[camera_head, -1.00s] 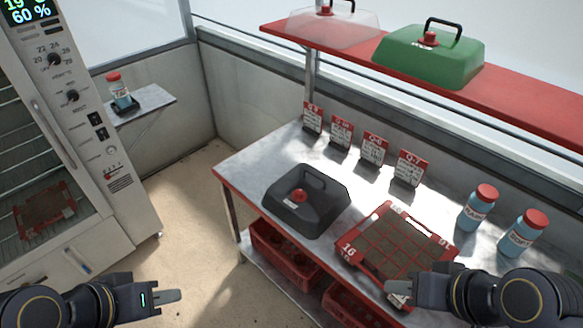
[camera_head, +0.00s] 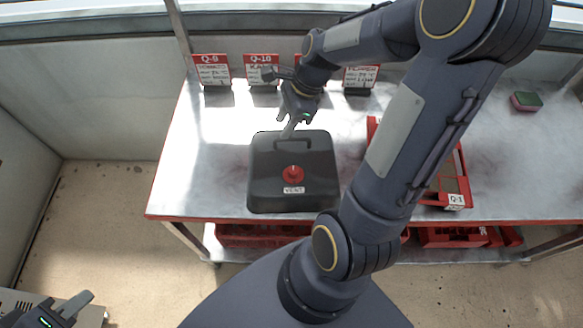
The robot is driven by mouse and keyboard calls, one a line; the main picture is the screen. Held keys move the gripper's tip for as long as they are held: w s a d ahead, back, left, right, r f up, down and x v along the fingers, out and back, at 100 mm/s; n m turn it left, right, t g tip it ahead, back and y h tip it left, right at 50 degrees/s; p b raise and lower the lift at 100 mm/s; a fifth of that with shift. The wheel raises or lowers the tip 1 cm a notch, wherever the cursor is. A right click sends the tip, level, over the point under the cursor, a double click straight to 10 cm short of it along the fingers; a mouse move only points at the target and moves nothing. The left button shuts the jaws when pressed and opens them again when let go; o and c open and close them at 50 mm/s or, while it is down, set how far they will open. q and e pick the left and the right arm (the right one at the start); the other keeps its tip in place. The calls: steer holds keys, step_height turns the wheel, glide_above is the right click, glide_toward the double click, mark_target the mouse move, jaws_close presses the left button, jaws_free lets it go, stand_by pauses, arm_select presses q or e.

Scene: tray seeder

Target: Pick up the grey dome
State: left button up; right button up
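The grey dome (camera_head: 262,172) is a dark, low cover with a red vent knob (camera_head: 293,173) and a handle (camera_head: 310,144) at its far side. It sits on the metal table, left of the middle. My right gripper (camera_head: 289,129) reaches over from the right and points down at the far edge of the dome, by the handle. Whether it touches the handle, and how far its fingers are apart, cannot be made out. My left gripper (camera_head: 76,305) is low at the bottom left, off the table and far from the dome; its finger gap is not visible.
Red-topped cards, such as Q-9 (camera_head: 213,72) and Q-10 (camera_head: 262,71), stand along the table's (camera_head: 190,165) back. My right arm partly hides a red seed tray (camera_head: 455,200) right of the dome. A sponge (camera_head: 526,101) lies far right. Red crates (camera_head: 460,238) sit below.

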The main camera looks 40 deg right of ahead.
mark_target(278, 139)
steer(key=shift+x, duration=1.05)
steer(key=shift+d+x, duration=0.15)
steer(key=shift+x, duration=0.75)
steer(key=shift+d+x, duration=0.15)
steer(key=shift+x, duration=0.75)
steer(key=shift+d+x, duration=0.2)
steer(key=shift+x, duration=0.7)
steer(key=shift+f, duration=0.15)
jaws_close()
